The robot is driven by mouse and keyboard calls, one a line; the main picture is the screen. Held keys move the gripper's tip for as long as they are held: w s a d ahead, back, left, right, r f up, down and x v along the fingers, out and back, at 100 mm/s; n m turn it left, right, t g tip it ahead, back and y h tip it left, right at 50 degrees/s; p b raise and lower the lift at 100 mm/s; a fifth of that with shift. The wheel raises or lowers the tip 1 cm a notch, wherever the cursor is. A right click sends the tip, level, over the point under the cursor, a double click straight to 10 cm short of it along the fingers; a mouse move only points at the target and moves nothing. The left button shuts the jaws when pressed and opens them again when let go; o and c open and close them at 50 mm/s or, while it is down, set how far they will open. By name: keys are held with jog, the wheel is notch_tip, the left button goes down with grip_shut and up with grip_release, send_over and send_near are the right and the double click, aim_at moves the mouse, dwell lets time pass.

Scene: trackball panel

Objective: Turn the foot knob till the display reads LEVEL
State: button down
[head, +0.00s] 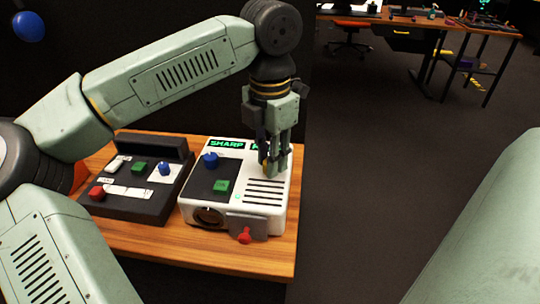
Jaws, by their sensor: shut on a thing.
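A white projector-like box (274,208) stands on the wooden table. Its top bears a green-lit SHARP display (227,144) and a second green display, mostly hidden behind my gripper, whose reading I cannot make out. My gripper (272,168) points down at the box's top right and is shut on a knob. Only an orange bit of this knob (263,160) shows beside the fingers; the rest is hidden. I see no label naming the foot knob. A blue knob (210,160) and a green button (221,186) sit on the dark panel at the top left.
A red lever (244,236) sticks out at the box's front, beside the round lens (208,217). A dark control box (130,209) with red, green, white and blue controls stands to the left. The wooden table (240,257) has a bare front strip. Open floor lies right.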

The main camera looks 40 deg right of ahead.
dwell(0.4)
jog(key=c, duration=1.3)
grip_release()
jog(key=shift+c, duration=0.2)
notch_tip(320, 180, up, 12)
